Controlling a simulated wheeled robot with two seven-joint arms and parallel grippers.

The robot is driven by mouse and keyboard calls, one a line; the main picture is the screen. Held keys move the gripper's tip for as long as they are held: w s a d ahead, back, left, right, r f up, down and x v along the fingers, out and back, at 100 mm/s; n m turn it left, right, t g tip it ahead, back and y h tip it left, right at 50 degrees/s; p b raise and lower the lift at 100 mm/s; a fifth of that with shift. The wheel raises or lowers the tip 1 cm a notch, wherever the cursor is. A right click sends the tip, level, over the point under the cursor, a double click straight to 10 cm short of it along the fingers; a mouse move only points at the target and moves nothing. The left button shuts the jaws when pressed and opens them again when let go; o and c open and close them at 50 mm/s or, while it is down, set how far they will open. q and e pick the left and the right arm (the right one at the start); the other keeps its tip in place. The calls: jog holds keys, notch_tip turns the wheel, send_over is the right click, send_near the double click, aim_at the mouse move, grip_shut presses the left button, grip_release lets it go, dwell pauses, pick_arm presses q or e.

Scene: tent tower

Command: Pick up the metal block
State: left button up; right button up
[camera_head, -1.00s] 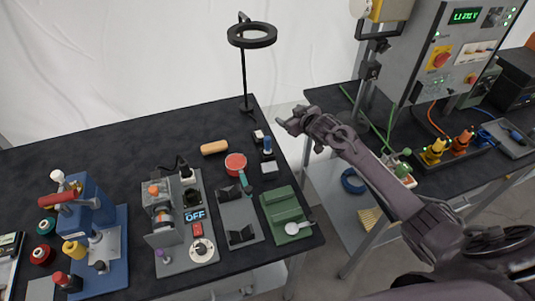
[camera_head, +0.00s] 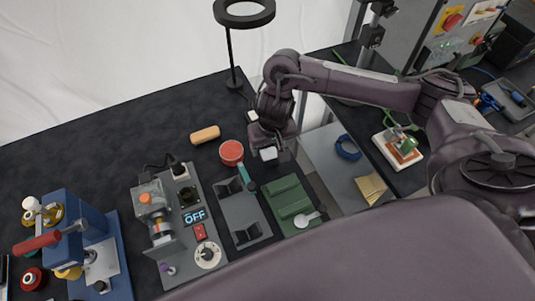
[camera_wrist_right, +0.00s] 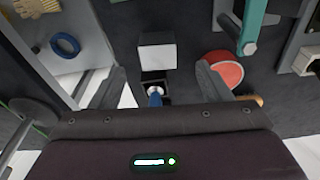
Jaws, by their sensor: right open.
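The metal block is a small, pale grey block (camera_head: 269,154) near the right edge of the black table. It also shows in the right wrist view (camera_wrist_right: 157,52), just ahead of the fingers and roughly midway between them. My right gripper (camera_head: 268,158) points down over it, open, with a finger to either side. In the right wrist view the open fingers (camera_wrist_right: 160,76) hold nothing, and I cannot tell whether they reach down around the block. My left gripper is not in view.
A red round tin (camera_head: 231,152) stands just left of the gripper. A black holder with a blue-topped item (camera_wrist_right: 155,96) sits close behind the block. A green block (camera_head: 288,200) and grey fixture (camera_head: 240,205) lie in front. The table's right edge is close.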

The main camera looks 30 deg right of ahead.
aim_at(269, 154)
jog(key=f, duration=0.2)
jog(key=f+b, duration=0.1)
jog(key=w+f, duration=0.1)
jog(key=f, duration=0.1)
jog(key=shift+d+f, duration=0.25)
jog(key=shift+f, duration=0.1)
jog(key=shift+w+f, duration=0.1)
jog(key=shift+f, duration=0.25)
jog(key=c, duration=1.2)
